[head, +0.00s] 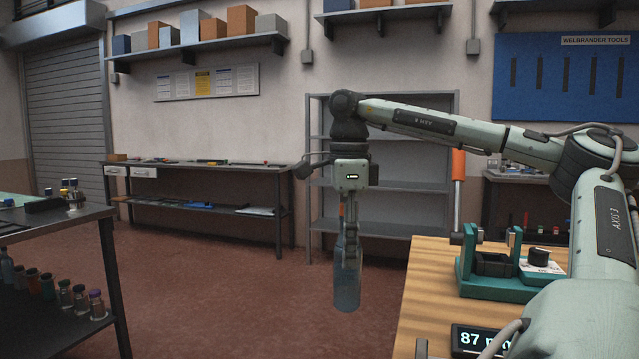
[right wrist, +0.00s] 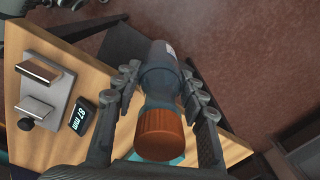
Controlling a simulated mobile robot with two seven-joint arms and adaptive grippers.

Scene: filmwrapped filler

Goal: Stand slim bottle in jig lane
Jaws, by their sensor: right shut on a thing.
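My right gripper (head: 347,232) is shut on the slim bottle (head: 347,285), which is dark blue-grey. The bottle hangs about upright below the gripper, in the air left of the wooden bench, with floor behind it. In the right wrist view, the bottle (right wrist: 160,75) sits between the two fingers (right wrist: 160,95), its orange-brown cap (right wrist: 159,134) toward the camera. A teal fixture (head: 492,286) with a black block and an orange-handled lever stands on the bench; I cannot tell whether it holds the jig lane. My left gripper is not in view.
The wooden bench (head: 425,290) carries a display reading 87 mm (head: 482,339) and, in the right wrist view, a metal fixture with two plates (right wrist: 45,88). A dark table (head: 60,222) with several small bottles stands at the left. Open floor (head: 230,290) lies between.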

